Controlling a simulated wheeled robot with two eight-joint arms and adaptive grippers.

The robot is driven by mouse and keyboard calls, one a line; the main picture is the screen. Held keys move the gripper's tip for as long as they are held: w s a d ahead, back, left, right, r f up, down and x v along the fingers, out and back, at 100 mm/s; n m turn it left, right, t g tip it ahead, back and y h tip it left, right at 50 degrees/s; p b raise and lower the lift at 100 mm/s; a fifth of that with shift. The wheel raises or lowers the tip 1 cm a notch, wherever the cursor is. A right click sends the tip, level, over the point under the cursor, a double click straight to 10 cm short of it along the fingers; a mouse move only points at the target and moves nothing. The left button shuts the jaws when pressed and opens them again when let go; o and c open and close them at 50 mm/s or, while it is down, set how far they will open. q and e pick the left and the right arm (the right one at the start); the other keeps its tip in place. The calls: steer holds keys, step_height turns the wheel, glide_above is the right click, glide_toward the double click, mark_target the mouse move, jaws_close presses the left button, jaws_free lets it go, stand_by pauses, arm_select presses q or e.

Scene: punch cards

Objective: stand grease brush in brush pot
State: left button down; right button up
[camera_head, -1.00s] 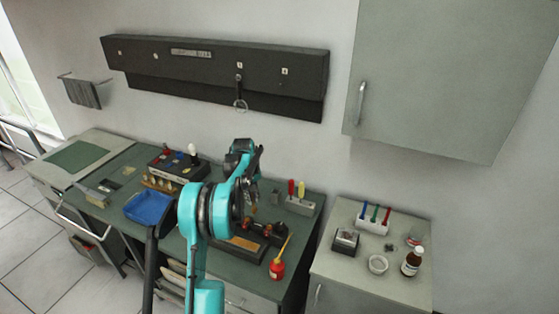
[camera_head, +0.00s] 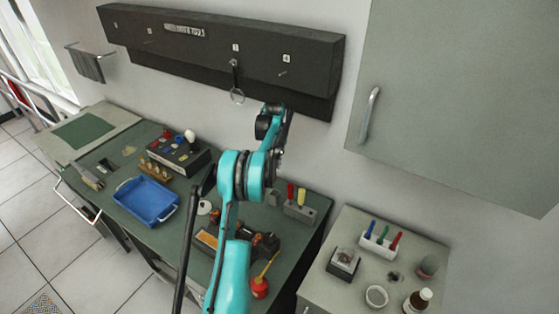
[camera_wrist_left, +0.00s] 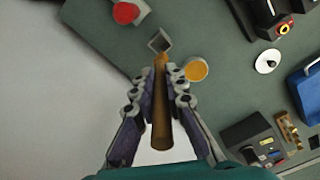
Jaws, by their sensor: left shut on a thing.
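My left gripper (camera_head: 277,158) is raised over the back right of the green workbench. In the left wrist view the gripper (camera_wrist_left: 163,85) is shut on the brown handle of the grease brush (camera_wrist_left: 161,120). The brush's far end points at a small grey square holder with a dark middle (camera_wrist_left: 160,41), which looks like the brush pot. I cannot tell whether the brush tip touches it or is above it. In the head view the gripper and arm hide the brush. My right gripper is not in view.
A blue tray (camera_head: 146,202) is at the left. A wall rail (camera_head: 220,55) is behind.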

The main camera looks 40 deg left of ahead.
mark_target(275, 177)
arm_select(q)
steer(key=shift+s+f, duration=0.1)
steer(key=shift+f, duration=0.1)
steer(key=shift+f+b, duration=0.5)
steer(key=shift+f, duration=0.45)
steer(key=shift+f+b, duration=1.05)
steer(key=shift+f, duration=1.05)
steer(key=shift+f+b, duration=1.9)
steer(key=shift+f, duration=0.75)
steer(key=c, duration=1.5)
jaws_free()
step_height(275, 177, up, 12)
steer(key=shift+r, duration=0.1)
